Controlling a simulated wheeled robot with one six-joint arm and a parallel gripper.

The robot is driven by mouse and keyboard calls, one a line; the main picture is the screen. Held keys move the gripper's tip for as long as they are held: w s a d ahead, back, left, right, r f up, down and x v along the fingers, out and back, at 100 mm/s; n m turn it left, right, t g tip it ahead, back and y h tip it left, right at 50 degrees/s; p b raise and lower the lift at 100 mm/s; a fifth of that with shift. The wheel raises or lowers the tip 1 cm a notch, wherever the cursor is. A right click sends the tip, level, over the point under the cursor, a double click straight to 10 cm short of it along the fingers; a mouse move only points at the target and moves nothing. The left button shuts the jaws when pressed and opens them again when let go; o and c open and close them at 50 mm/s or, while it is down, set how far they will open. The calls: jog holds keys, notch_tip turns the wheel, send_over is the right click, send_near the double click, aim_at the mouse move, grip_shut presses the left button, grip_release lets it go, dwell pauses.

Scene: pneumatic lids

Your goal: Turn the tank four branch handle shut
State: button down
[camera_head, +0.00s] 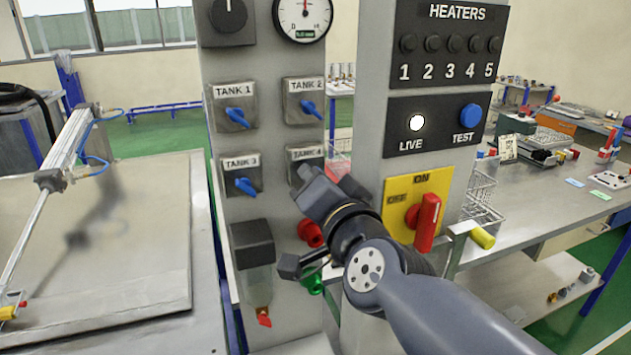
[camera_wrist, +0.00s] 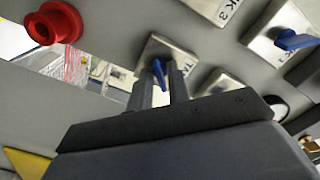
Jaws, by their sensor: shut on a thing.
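The tank four plate (camera_head: 305,154) is on the grey panel, lower right of the group, with its label partly showing. My gripper (camera_head: 305,180) covers most of it in the head view, and the handle is hidden there. In the wrist view the blue tank four handle (camera_wrist: 158,70) sits on its light plate (camera_wrist: 160,46), between the two dark fingers of my gripper (camera_wrist: 163,80). The fingers are shut on the handle. The handle's exact angle is hard to judge.
Blue handles for tank one (camera_head: 237,117), tank two (camera_head: 310,107) and tank three (camera_head: 246,186) are close by. A red knob (camera_head: 310,232) is just below my gripper. The yellow switch plate with a red handle (camera_head: 428,222) stands to the right, near my arm.

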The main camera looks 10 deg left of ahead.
jog(key=c, duration=1.6)
grip_release()
jog(key=p+v, duration=0.5)
jog(key=v, duration=0.5)
jog(key=shift+s+d, duration=0.2)
jog(key=shift+s, duration=0.15)
jog(key=shift+w+a+f, duration=0.1)
jog(key=b+x, duration=0.5)
jog(key=x, duration=0.5)
jog(key=shift+w, duration=0.3)
